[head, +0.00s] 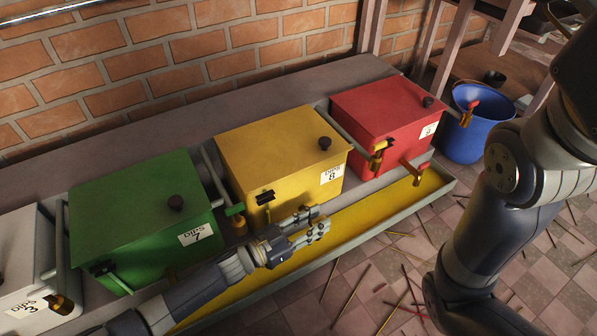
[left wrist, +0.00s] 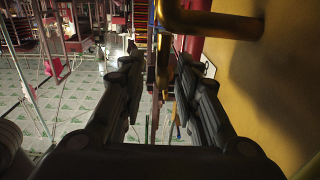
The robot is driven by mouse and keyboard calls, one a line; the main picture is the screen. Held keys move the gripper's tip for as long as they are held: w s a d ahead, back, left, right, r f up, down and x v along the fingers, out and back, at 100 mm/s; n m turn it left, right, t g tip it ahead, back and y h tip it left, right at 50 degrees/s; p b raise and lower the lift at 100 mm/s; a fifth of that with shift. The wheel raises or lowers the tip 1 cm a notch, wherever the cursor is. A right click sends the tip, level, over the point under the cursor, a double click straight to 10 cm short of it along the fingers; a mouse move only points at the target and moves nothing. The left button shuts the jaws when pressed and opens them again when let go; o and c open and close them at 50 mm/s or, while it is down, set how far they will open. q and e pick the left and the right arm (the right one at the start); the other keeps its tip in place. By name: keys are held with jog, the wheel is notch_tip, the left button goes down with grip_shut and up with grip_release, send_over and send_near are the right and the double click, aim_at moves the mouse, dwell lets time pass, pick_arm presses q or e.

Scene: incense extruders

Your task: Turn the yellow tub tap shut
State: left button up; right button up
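The yellow tub (head: 270,145), with a black lid knob and a label reading 8, stands between the green and red tubs in the head view. On its front is a tap with a black handle (head: 265,197) and a brass body. My left gripper (head: 312,223) is in front of the yellow tub, right of this handle and above the trough. Its fingers are apart and hold nothing. In the left wrist view the open fingers (left wrist: 158,95) point ahead beside the yellow wall (left wrist: 275,90); a brass pipe (left wrist: 210,22) bends above them. My right gripper is out of view.
The green tub (head: 135,210) and red tub (head: 385,110) flank the yellow one, with pipes and taps close by. A trough with a yellow floor (head: 345,230) runs along the front. A blue bucket (head: 463,140) stands right. Sticks litter the tiles.

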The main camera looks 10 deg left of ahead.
pick_arm(q)
jog(key=s+a+n+t+y+p, duration=0.25)
jog(key=s+a+p, duration=0.25)
jog(key=s+a, duration=0.3)
jog(key=s+d+r+t+h+p, duration=0.1)
jog(key=d+r+t+h+p, duration=0.1)
jog(key=r, duration=1.5)
jog(key=s+d+r+t+h+p, duration=0.1)
jog(key=r+t+p, duration=0.3)
jog(key=r, duration=1.4)
jog(key=shift+s+d+m+t+h+p, duration=0.35)
jog(key=shift+t+h, duration=0.1)
jog(key=shift+h, duration=0.2)
jog(key=shift+r, duration=0.1)
